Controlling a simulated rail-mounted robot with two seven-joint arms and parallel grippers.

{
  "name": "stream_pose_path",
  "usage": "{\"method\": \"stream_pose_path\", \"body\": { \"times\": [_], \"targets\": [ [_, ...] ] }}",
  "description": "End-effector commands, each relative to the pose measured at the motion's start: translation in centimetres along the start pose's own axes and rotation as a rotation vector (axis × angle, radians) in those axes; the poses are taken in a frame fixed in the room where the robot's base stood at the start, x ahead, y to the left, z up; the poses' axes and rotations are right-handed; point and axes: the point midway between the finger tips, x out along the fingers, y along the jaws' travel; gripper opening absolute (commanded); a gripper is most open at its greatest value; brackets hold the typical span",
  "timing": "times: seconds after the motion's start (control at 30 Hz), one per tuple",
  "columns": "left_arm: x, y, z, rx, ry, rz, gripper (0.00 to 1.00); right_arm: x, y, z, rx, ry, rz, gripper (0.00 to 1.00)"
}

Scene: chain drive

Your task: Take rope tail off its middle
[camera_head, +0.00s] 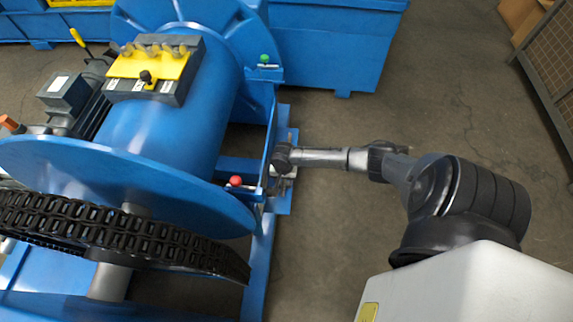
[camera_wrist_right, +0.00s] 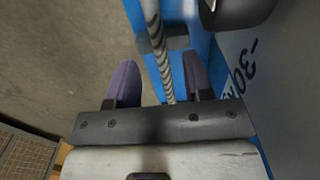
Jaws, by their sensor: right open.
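A grey-and-dark striped rope (camera_wrist_right: 155,34) runs from the top of the right wrist view down between the two fingers of my right gripper (camera_wrist_right: 160,76). The fingers are apart, one on each side of the rope. I cannot tell whether either touches it. In the head view my right gripper (camera_head: 283,160) is at the right side of the blue winch frame (camera_head: 254,290). The rope cannot be made out there, and its tail end cannot be told. My left gripper is not in view.
A blue drum (camera_head: 170,135) with a wide flange and a black chain (camera_head: 120,235) fill the left. A red knob (camera_head: 235,181) is close to my right gripper. In the wrist view a dark block (camera_wrist_right: 176,39) sits by the rope.

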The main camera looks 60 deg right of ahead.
Motion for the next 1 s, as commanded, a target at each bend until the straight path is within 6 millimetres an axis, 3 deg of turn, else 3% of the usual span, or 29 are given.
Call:
{"method": "stream_pose_path", "body": {
  "times": [0.03,0.2,0.5,1.0],
  "targets": [
    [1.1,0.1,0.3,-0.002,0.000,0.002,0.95,1.2,0.0,0.0,0.000,0.001,0.000,0.47],
    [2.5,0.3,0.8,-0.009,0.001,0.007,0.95,3.1,0.0,0.0,0.000,0.001,-0.001,0.47],
    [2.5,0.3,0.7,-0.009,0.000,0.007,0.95,3.2,0.0,0.1,0.000,0.000,-0.001,0.46],
    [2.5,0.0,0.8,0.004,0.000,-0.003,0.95,3.2,0.0,0.1,0.000,0.000,-0.001,0.00]
  ]
}}
